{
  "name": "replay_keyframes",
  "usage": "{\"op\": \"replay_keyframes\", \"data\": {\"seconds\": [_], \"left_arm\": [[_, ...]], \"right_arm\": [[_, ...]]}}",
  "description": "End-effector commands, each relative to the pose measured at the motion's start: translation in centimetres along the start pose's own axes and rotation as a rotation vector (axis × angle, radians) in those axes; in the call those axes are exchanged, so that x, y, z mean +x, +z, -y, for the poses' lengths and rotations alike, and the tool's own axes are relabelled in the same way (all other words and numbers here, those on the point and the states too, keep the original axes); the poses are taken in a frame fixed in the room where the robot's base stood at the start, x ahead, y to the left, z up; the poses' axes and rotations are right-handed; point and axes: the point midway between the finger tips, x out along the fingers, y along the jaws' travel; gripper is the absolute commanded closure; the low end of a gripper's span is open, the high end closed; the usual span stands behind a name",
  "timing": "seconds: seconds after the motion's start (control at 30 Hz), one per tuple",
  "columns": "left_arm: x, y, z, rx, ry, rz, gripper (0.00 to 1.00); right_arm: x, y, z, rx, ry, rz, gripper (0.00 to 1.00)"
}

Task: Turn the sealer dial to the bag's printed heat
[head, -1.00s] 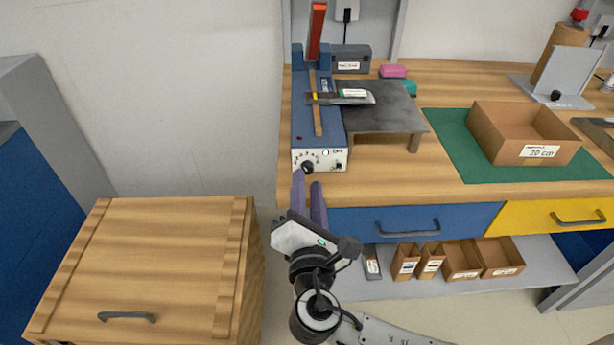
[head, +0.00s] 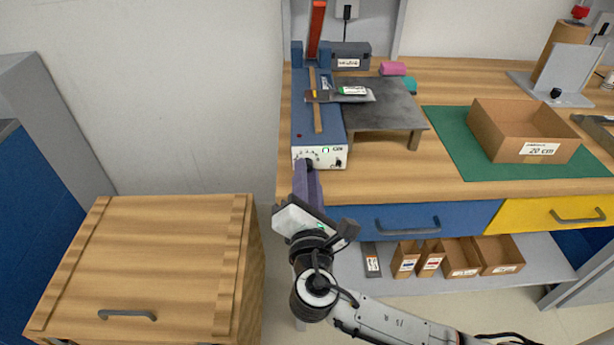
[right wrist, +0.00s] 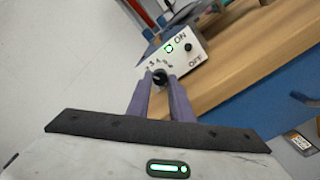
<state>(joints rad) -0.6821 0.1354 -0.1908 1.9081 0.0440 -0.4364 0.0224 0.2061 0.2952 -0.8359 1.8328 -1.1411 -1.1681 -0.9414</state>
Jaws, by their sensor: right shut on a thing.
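The blue heat sealer (head: 306,120) stands on the wooden bench with its red-orange lever arm (head: 316,28) raised. Its white front panel (head: 330,158) carries a dial with printed numbers and an ON/OFF switch, also seen in the right wrist view (right wrist: 188,48). The silver-and-white bag (head: 345,94) lies across the sealer bar and the dark side table; its printing is too small to read. My right gripper (head: 308,172) is at the panel, its purple fingers shut on the black dial (right wrist: 160,76). The dial's pointer is hidden. My left gripper is not in view.
The dark side table (head: 385,110) stands right of the sealer. A cardboard box (head: 510,152) labelled 20 cm sits on a green mat (head: 455,145). Blue and yellow drawers (head: 550,222) are below the bench top. A wooden covered cart (head: 160,250) stands at front left.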

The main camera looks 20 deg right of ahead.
Motion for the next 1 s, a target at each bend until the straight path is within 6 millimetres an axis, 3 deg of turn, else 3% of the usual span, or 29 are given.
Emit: {"op": "replay_keyframes", "data": {"seconds": [0.6, 1.0], "left_arm": [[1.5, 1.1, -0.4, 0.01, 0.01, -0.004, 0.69], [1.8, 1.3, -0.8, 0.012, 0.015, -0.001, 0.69]], "right_arm": [[0.0, -0.1, 0.1, 0.379, -0.002, 0.002, 1.0], [0.0, 0.0, 0.0, 0.49, -0.002, 0.002, 1.0]]}}
